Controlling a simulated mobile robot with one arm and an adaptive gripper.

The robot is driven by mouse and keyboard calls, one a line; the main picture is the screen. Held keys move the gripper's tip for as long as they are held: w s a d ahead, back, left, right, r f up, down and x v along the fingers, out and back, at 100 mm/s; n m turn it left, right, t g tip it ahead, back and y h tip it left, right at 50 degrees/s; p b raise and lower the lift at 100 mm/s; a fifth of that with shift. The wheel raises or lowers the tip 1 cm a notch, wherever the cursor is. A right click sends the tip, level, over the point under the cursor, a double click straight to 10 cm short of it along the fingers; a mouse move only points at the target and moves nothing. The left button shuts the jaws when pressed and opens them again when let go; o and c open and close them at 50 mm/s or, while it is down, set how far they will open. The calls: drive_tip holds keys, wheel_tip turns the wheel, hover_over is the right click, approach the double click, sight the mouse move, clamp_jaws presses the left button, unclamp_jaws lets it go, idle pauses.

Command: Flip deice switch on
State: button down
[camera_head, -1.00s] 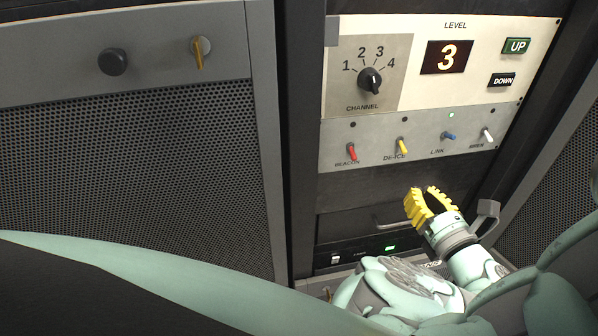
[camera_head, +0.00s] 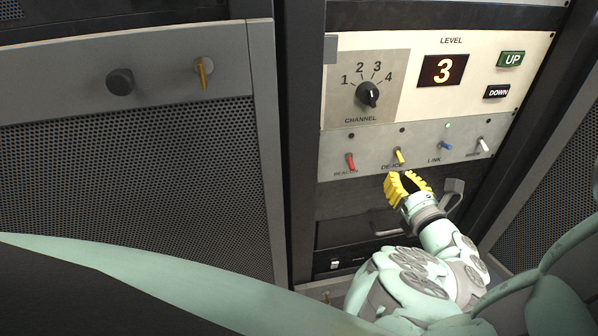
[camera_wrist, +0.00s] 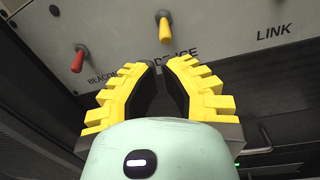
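The de-ice switch has a yellow lever (camera_head: 399,156) on the grey switch strip, between the red beacon switch and the blue link switch. Its lever points down, and the small lamp above it (camera_head: 402,130) is dark. In the wrist view the yellow lever (camera_wrist: 165,30) stands just beyond the fingertips, near the middle. My gripper (camera_head: 406,178) has yellow ridged fingers and sits just below the de-ice switch, apart from it. In the wrist view its fingertips (camera_wrist: 156,66) are parted with nothing between them. The fingers partly cover the DE-ICE label there.
The red beacon switch (camera_head: 350,161) is left of the yellow lever; the blue link switch (camera_head: 445,146), its lamp lit green, and a white switch (camera_head: 483,145) are right. Above are the channel knob (camera_head: 367,94) and level display (camera_head: 443,69). A drawer handle (camera_head: 385,229) is below.

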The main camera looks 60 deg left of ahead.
drive_tip(key=shift+p+x, duration=0.3)
drive_tip(key=shift+x, duration=1.05)
drive_tip(key=shift+r+p, duration=0.25)
drive_tip(key=shift+p, duration=0.45)
drive_tip(key=shift+s+d+g+h+p, duration=0.15)
drive_tip(key=shift+g+h+p, duration=0.25)
drive_tip(key=shift+p, duration=0.6)
